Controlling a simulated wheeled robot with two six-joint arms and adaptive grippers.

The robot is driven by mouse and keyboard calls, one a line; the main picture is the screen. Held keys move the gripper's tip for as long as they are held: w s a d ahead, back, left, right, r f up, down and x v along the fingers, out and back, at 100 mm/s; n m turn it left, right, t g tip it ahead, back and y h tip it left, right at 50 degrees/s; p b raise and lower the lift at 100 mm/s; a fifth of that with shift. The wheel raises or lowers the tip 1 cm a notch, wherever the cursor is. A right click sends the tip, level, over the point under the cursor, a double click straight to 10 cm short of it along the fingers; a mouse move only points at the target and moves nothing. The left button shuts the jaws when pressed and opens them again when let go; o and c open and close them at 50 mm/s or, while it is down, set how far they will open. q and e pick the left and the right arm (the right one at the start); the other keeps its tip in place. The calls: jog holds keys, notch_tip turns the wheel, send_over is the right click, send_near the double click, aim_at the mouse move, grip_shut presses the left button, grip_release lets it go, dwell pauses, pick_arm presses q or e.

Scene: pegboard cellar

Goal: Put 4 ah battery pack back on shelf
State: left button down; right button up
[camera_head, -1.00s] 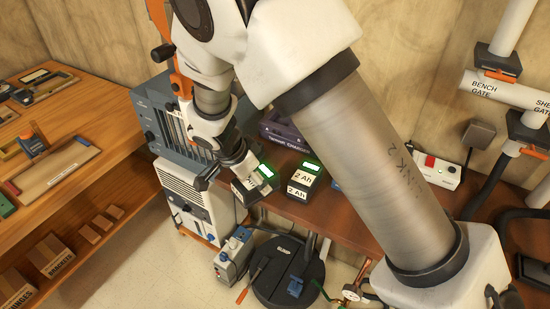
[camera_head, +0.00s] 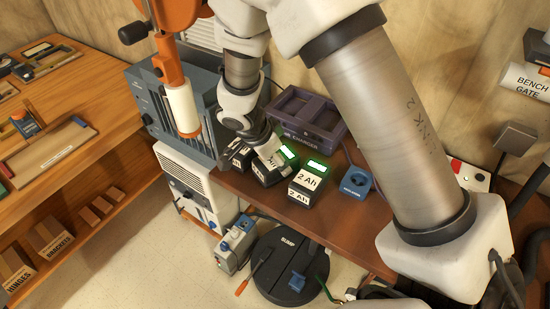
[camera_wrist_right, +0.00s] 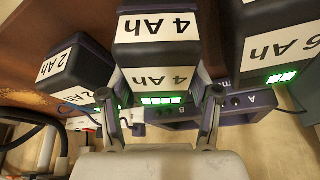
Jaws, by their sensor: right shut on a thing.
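The 4 Ah battery pack (camera_wrist_right: 158,60) is black with white labels and a lit green display. It stands between a 2 Ah pack (camera_wrist_right: 75,65) on the left and a 6 Ah pack (camera_wrist_right: 275,45) on the right in the wrist view. My right gripper (camera_wrist_right: 160,117) is shut on the 4 Ah pack, one finger on each side. In the head view, my right gripper (camera_head: 266,150) partly covers the 4 Ah pack (camera_head: 268,174), beside the 2 Ah pack (camera_head: 307,183). Whether its base touches the brown surface (camera_head: 345,215) is unclear. My left gripper is not in view.
A purple-grey charger (camera_head: 308,118) stands behind the packs. A blue block (camera_head: 356,181) lies right of them. A blue-grey machine (camera_head: 150,110) is close on the left. The brown surface is clear in front of the blue block.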

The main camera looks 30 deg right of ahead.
jog(key=shift+d+f, duration=0.1)
jog(key=shift+f, duration=0.05)
jog(key=o, duration=1.2)
jog(key=shift+c, duration=0.2)
jog(key=shift+r, duration=0.25)
jog(key=shift+r+p, duration=0.35)
jog(key=shift+r, duration=0.05)
jog(key=v, duration=1.1)
jog(key=shift+a+p, duration=0.2)
jog(key=shift+p, duration=0.1)
